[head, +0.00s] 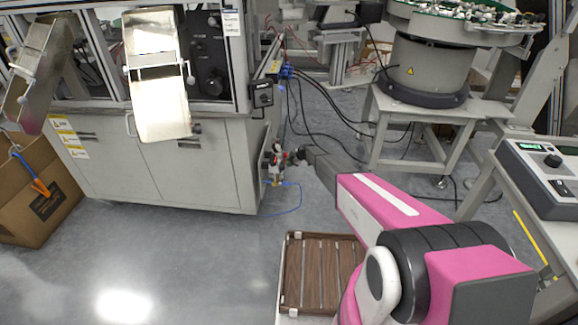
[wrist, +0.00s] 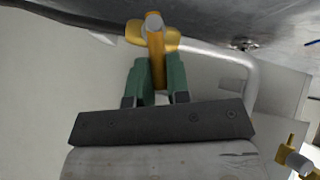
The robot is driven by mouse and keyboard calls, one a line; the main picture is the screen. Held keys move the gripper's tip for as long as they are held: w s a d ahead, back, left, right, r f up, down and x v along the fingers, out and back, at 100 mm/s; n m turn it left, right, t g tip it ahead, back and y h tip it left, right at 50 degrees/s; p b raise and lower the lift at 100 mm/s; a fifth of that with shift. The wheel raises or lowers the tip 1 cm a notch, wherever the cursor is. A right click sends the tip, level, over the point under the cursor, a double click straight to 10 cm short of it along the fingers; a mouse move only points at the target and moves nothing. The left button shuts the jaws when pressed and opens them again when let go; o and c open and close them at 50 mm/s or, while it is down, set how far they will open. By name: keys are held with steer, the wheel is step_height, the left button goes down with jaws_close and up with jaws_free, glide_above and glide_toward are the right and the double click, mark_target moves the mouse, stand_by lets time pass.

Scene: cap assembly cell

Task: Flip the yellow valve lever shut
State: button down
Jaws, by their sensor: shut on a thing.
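The yellow valve lever (wrist: 157,58) shows in the wrist view at the top middle, with a round pale end and a yellow cross piece behind it. My gripper (wrist: 158,75) has its two green fingers on either side of the lever and is shut on it. In the head view my gripper (head: 292,155) is at the right end of the cabinet front, by a small valve assembly (head: 276,165) with red and metal parts. The lever itself is too small to make out there, and my gripper partly covers it.
A grey cabinet (head: 190,175) stands to the left of my gripper. A pale curved pipe (wrist: 248,80) and a brass fitting (wrist: 293,158) show in the wrist view. A blue hose (head: 298,205) lies on the floor. A slatted tray (head: 291,275) is in front.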

steer(key=shift+w+r+m+g, duration=0.1)
steer(key=shift+w+m+g, duration=0.7)
steer(key=shift+g, duration=0.7)
steer(key=c, duration=1.1)
jaws_free()
steer(key=shift+r, duration=0.1)
steer(key=v, duration=1)
steer(key=shift+d, duration=0.35)
steer(key=shift+w+r, duration=0.1)
steer(key=shift+w, duration=0.05)
